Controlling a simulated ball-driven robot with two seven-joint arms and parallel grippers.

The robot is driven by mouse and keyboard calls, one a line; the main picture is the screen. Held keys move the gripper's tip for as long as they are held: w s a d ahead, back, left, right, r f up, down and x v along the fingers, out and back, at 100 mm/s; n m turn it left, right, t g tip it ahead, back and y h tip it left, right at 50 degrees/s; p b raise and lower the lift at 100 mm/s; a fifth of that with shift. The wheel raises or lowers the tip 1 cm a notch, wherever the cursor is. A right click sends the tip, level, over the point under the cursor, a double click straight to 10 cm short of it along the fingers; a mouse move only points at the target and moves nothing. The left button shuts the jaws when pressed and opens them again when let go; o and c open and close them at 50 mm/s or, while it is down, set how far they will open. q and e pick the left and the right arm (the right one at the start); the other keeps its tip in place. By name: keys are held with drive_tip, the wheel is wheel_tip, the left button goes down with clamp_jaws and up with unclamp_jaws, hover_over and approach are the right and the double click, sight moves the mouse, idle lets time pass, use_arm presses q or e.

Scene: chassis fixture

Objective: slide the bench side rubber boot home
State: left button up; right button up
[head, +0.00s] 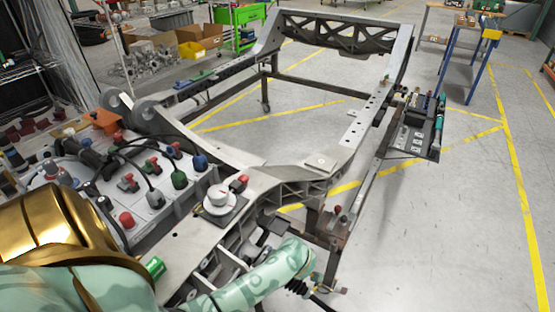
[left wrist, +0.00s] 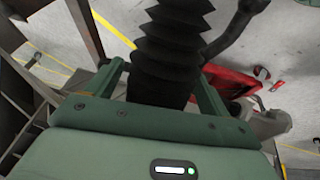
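The rubber boot (left wrist: 172,40) is a black ribbed bellows that fills the upper middle of the left wrist view. My left gripper (left wrist: 162,72) has one green finger on each side of it. Whether the fingers press on the rubber cannot be told. In the head view the green left arm crosses the bottom, and the left gripper (head: 304,274) is low beside the chassis frame (head: 205,236). A small part of the black boot (head: 296,287) shows there, and a dark rod runs on from it. The boot's far end is out of view. My right gripper is not in view.
A bench with plugs, cables and coloured connectors (head: 150,190) stands left of the frame. A white round fitting (head: 220,198) sits on the near rail. A tool tray (head: 412,135) hangs at the right. The floor inside the frame and at right is mostly clear.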

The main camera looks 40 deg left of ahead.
use_arm(q)
drive_tip(key=p+v, duration=0.8)
drive_tip(key=v, duration=0.8)
drive_tip(key=shift+d, duration=0.2)
